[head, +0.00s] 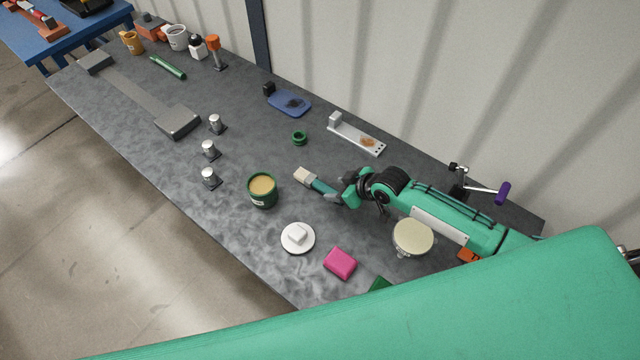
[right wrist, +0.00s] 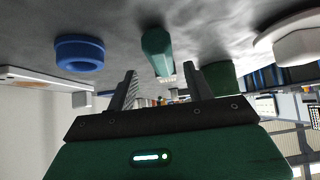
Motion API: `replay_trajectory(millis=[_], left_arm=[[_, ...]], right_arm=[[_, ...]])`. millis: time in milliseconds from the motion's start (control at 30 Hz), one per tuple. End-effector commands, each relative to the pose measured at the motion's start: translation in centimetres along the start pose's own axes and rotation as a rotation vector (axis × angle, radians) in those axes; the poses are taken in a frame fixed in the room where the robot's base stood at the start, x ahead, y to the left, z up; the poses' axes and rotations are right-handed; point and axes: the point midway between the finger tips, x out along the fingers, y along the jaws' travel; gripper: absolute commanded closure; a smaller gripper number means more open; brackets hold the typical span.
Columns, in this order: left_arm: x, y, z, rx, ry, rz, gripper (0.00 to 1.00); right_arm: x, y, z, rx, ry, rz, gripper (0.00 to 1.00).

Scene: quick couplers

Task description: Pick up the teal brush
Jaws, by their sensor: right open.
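The teal brush (head: 322,187) lies on the grey bench, its pale bristle end (head: 305,175) pointing to the upper left. My right gripper (head: 347,197) is at the handle end of the brush, and the arm partly hides that end. In the right wrist view the teal handle (right wrist: 156,45) lies ahead, in line with the gap between the two fingers of my right gripper (right wrist: 161,74). The jaws are open, and no grip on the brush shows. I cannot tell whether a finger touches it. My left gripper is not in view.
A green tin (head: 262,192), a white round dish (head: 297,239) and a pink block (head: 340,263) lie near the brush. A green ring (head: 299,138) and a metal plate (head: 355,138) lie behind it. A pale round-topped item (head: 412,238) is beside my arm. The bench middle is fairly clear.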

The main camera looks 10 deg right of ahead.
Motion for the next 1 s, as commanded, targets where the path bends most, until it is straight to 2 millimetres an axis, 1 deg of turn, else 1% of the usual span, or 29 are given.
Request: replay_trajectory(millis=[33,67,133,233,367,567,600,667,700,767,800,833,1000], left_arm=[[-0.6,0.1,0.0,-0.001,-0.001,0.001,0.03],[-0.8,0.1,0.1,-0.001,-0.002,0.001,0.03],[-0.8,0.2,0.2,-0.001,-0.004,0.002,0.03],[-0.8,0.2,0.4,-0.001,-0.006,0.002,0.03],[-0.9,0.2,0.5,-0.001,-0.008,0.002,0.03],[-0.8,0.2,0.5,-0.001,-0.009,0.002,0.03],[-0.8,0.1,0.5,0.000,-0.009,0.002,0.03],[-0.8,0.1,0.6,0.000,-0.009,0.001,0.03],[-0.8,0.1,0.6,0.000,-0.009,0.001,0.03],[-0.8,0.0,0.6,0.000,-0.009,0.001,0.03],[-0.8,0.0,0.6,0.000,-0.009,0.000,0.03],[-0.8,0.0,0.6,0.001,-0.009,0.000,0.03],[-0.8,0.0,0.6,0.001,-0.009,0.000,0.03]], right_arm=[[0.6,-0.3,-0.3,0.002,0.000,-0.002,0.48],[1.0,-0.4,-0.3,0.002,0.000,-0.002,0.48],[2.0,-0.3,-0.3,0.002,0.001,0.000,0.48],[2.9,-0.3,-0.2,0.001,0.000,0.000,0.48],[3.4,-0.3,-0.1,0.000,0.000,0.000,0.48],[3.4,-0.3,-0.1,-0.001,0.000,0.000,0.48],[3.4,-0.3,-0.1,-0.001,0.000,0.000,0.55],[3.4,-0.3,-0.1,-0.001,0.000,0.000,0.67],[3.4,-0.3,-0.1,-0.001,0.000,0.000,0.75],[3.4,-0.3,-0.1,0.000,0.000,0.000,0.87],[3.4,-0.3,-0.1,0.000,0.000,0.000,0.95],[3.4,-0.3,-0.1,0.000,0.000,0.000,0.96],[3.4,-0.3,-0.1,0.000,0.000,0.000,0.96]])
